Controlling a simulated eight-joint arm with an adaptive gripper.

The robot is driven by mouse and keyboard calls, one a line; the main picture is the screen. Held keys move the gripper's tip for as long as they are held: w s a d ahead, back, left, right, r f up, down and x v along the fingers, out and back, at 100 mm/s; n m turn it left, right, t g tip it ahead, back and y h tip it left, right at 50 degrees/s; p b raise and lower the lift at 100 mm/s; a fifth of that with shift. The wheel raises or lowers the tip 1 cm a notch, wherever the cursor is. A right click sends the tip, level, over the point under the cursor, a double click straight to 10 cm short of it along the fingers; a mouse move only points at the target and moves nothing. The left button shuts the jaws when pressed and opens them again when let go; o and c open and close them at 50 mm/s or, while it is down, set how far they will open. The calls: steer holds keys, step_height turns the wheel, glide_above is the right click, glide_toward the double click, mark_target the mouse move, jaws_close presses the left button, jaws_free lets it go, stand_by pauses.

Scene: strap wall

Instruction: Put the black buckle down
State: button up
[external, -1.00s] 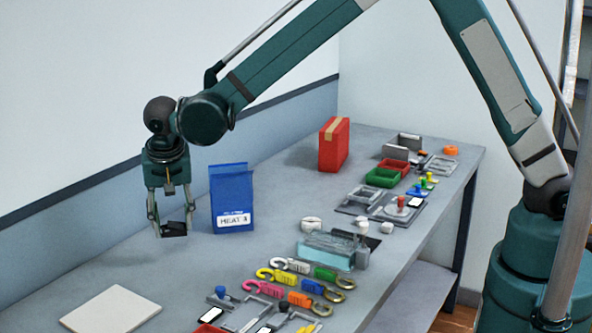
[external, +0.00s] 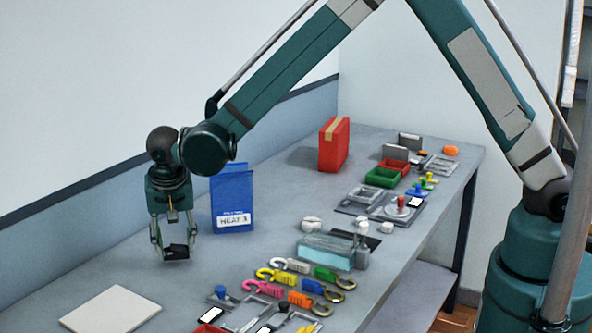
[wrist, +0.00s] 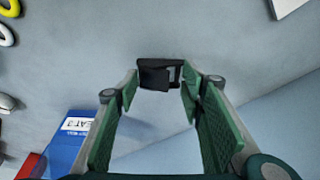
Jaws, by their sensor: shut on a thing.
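The black buckle (external: 175,252) is between the fingertips of my gripper (external: 174,246), low over the left part of the grey table. In the wrist view the buckle (wrist: 153,77) shows as a dark frame with an open slot on its right side, held across the two green-padded fingers. My gripper is shut on it. I cannot tell from these views whether the buckle touches the table.
A blue bag (external: 232,200) stands just right of my gripper. A white plate (external: 110,309) lies in front at the left. Several coloured hooks and clips (external: 290,285) lie to the right, with a red box (external: 334,144) farther back. The table around the buckle is clear.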

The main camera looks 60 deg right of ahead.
steer(key=shift+f, duration=1.2)
steer(key=shift+f, duration=0.15)
steer(key=o, duration=0.9)
steer(key=v, duration=1.2)
steer(key=shift+p, duration=0.3)
steer(key=shift+d, duration=0.1)
